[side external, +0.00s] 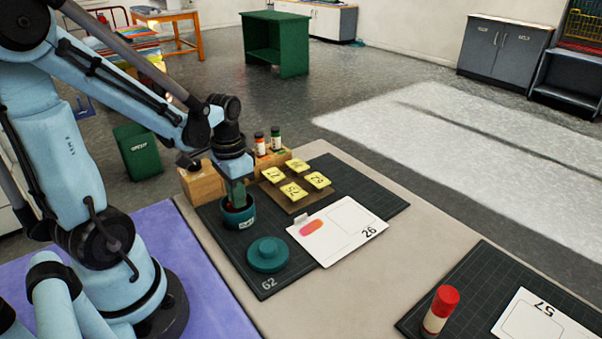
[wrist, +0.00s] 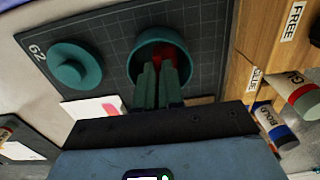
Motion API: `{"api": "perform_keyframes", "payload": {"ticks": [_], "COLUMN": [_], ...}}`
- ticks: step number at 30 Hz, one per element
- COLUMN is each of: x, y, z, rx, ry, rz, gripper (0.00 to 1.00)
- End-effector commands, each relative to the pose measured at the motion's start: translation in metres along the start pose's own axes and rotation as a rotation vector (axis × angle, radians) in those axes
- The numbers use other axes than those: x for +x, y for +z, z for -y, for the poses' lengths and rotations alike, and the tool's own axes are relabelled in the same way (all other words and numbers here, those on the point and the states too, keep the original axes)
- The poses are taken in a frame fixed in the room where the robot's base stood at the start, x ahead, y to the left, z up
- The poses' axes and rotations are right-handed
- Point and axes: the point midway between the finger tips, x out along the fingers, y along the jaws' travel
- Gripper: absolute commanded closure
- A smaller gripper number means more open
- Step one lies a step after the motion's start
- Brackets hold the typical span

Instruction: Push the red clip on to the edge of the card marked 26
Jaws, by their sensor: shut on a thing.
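The card marked 26 (side external: 345,232) lies flat on the dark mat, with a pink-orange shape and a small grey piece at its left end. Part of this white card (wrist: 82,110) shows in the wrist view. My gripper (side external: 238,204) points down into an open teal pot (side external: 247,220). In the wrist view its green fingers (wrist: 160,72) reach inside the pot (wrist: 133,62), close together and shut on a red thing (wrist: 163,52), apparently the red clip. The fingers and pot wall hide most of it, so its shape is unclear.
A teal lid (side external: 267,256) lies on the mat marked 62 (side external: 285,280). Yellow numbered tiles (side external: 292,190) sit on a brown board behind the card. A wooden holder (side external: 203,184) with bottles stands behind the pot. A red-capped tube (side external: 440,308) stands on another mat at right.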

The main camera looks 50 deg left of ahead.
Motion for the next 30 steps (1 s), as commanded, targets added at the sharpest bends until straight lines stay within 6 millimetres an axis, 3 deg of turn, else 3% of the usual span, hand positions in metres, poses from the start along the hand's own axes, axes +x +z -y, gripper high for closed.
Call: {"api": "perform_keyframes", "payload": {"ticks": [30], "x": [-0.046], "y": [0.0], "z": [0.0], "rx": [0.0], "ry": [0.0], "rz": [0.0], "gripper": [1.0]}}
